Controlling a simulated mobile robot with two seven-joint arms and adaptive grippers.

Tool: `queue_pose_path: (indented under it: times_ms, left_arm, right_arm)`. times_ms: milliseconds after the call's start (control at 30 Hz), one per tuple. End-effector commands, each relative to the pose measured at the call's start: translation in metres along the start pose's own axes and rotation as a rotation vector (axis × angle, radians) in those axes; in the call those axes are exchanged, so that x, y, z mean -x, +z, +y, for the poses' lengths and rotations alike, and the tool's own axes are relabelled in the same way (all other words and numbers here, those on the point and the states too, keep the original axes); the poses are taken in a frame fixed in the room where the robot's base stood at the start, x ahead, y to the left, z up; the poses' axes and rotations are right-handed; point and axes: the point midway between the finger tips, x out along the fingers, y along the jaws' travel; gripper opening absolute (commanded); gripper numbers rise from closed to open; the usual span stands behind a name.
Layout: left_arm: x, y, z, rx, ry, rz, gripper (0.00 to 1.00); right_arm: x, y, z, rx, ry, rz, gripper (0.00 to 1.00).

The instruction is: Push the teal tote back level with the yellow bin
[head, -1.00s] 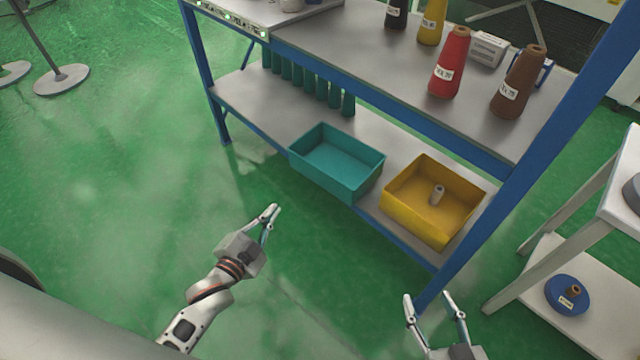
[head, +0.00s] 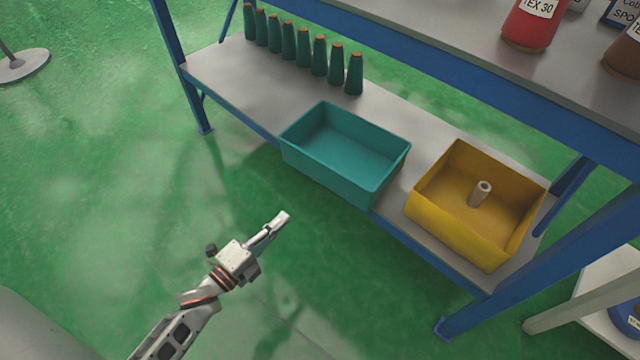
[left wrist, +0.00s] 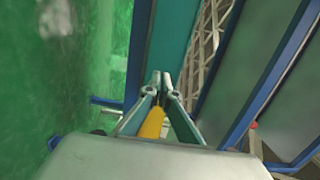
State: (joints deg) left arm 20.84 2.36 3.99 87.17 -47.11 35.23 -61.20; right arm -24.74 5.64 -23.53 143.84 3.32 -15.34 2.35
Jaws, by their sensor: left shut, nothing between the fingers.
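The teal tote (head: 340,185) sits on the lower shelf (head: 222,88), its front side jutting out past the shelf's front edge. It is empty. The yellow bin (head: 455,234) stands to its right on the same shelf and holds a small pale spool (head: 481,193). My left gripper (head: 280,221) is shut and empty, in front of the tote and apart from it in the head view. In the left wrist view my left gripper (left wrist: 160,80) shows its fingers together, with a teal surface (left wrist: 178,35) beyond. My right gripper is out of view.
Several green cones (head: 319,60) stand in a row at the back of the lower shelf. A blue shelf post (head: 560,255) rises right of the yellow bin.

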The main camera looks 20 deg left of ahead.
Motion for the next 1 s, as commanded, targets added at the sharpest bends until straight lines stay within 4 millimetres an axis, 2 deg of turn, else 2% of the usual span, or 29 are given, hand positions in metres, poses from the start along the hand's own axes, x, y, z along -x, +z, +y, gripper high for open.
queue_pose_path:
  times_ms: [167, 500, 700, 1000]
  left_arm:
    - [-0.02, 0.001, -0.002, -0.002, -0.004, 0.0, 0.0]
    - [-0.085, 0.0, 0.0, 0.002, -0.002, 0.0, 0.0]
    - [-0.117, 0.0, 0.001, 0.002, 0.001, 0.0, 0.0]
    - [-0.139, 0.0, -0.001, 0.001, -0.001, 0.0, 0.0]
  right_arm:
    - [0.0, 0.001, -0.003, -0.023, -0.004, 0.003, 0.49]
    - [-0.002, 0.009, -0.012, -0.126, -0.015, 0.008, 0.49]
    - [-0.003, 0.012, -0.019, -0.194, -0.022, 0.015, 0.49]
    - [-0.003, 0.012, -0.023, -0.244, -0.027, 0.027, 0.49]
